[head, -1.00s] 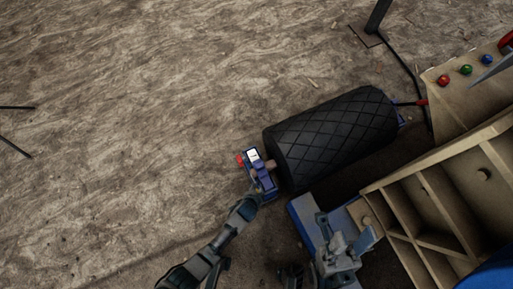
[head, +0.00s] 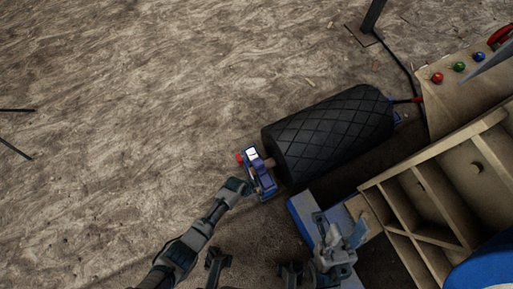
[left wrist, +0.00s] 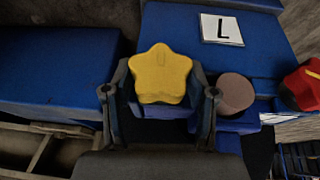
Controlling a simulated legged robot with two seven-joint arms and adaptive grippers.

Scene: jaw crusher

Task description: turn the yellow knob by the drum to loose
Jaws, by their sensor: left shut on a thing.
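The yellow star-shaped knob (left wrist: 162,74) sits between the two fingers of my left gripper (left wrist: 160,95) in the left wrist view, and the gripper is shut on it. In the head view my left gripper (head: 240,186) is at the blue bracket (head: 262,182) by the near end of the black drum (head: 330,133); the knob is hidden there. A white plate with a black L (left wrist: 221,29) lies on the blue housing above the knob. My right gripper (head: 340,230) is apart from the drum, at the lower middle, with its fingers spread and nothing visible between them.
A red knob (left wrist: 303,85) and a round brown shaft end (left wrist: 237,93) are right of the yellow knob. The beige ribbed crusher frame (head: 440,205) fills the lower right, with red, green and blue buttons above it. Bare ground lies left.

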